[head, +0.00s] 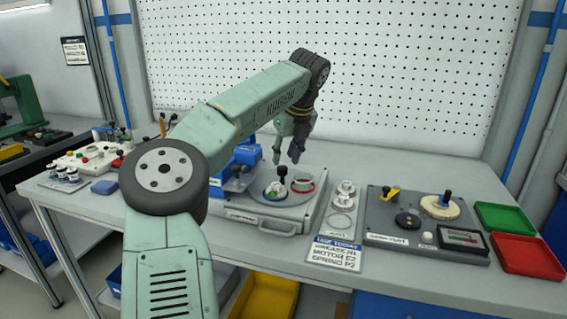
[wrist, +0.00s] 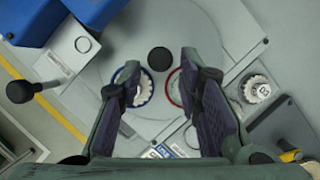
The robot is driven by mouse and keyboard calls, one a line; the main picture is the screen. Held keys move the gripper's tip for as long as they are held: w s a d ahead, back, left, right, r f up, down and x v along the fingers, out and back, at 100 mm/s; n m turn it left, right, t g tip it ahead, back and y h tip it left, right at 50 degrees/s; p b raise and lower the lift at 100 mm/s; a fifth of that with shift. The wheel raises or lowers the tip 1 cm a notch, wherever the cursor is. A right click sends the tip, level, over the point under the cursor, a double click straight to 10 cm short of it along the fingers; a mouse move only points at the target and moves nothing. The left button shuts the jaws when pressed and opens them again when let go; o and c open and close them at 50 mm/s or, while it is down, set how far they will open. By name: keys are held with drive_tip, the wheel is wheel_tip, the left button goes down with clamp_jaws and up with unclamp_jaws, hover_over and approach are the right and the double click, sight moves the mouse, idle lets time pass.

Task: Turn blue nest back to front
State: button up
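A round grey turntable (head: 288,197) sits on a grey base plate, with a black knob (head: 282,172) standing up from it. The blue-rimmed nest (head: 272,193) is at its left and holds a whitish part. The red-rimmed nest (head: 305,185) is at its right. My gripper (head: 286,158) points down just above the knob, apart from it. In the wrist view my gripper (wrist: 158,80) is open and empty, its fingers spread either side of the knob (wrist: 161,60). The fingers partly cover the blue nest (wrist: 147,88) and the red nest (wrist: 171,88).
A blue machine housing (head: 245,153) stands left of the turntable, with a black-knobbed lever (wrist: 22,91) nearby. Right are a grey tray of white parts (head: 343,205), a gauge panel (head: 405,236), a green tray (head: 505,218) and a red tray (head: 528,255).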

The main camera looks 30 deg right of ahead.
drive_tip(key=v, duration=0.8)
